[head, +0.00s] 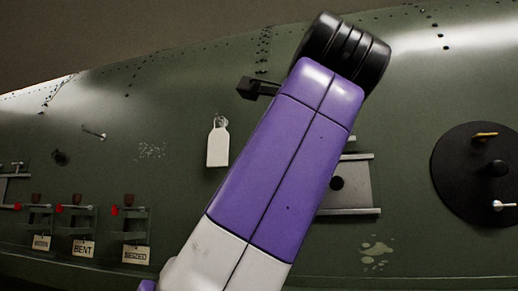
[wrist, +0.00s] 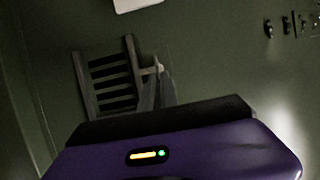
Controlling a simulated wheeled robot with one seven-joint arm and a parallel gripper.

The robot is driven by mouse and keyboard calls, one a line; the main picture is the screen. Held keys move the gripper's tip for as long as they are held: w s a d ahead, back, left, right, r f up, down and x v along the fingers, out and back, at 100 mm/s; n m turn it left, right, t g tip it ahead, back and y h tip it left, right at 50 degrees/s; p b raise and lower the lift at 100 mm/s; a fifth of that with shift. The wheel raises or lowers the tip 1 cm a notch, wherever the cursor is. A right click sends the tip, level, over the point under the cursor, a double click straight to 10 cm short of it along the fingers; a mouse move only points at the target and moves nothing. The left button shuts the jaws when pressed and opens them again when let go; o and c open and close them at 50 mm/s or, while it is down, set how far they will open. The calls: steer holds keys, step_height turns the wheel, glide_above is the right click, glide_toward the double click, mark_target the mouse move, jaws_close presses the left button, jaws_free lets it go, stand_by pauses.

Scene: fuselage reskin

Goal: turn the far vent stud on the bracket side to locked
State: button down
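A slatted vent (wrist: 108,82) with a pale frame rail shows in the wrist view, left of centre, on the green skin. A small light stud (wrist: 153,70) sits at its right edge. My gripper (wrist: 158,88) reaches to this stud. Its narrow grey fingers stand close together just below and beside the stud, but contact and the gap between them are unclear. The stud's turned position cannot be read. In the head view my purple and white arm covers the middle of the fuselage, and my fingers cannot be made out there.
A white tag (head: 218,146) hangs left of my arm. A panel with a dark hole (head: 358,185) is partly behind my arm. Tagged fittings, marked BENT (head: 83,248) and SEIZED (head: 135,254), are at lower left. A black disc (head: 455,177) with levers is at right.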

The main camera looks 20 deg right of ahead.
steer(key=shift+f, duration=0.15)
steer(key=c, duration=1.6)
jaws_free()
steer(key=shift+s, duration=0.1)
steer(key=b+v, duration=0.2)
steer(key=v, duration=0.5)
steer(key=shift+s+a, duration=0.1)
steer(key=shift+s, duration=0.25)
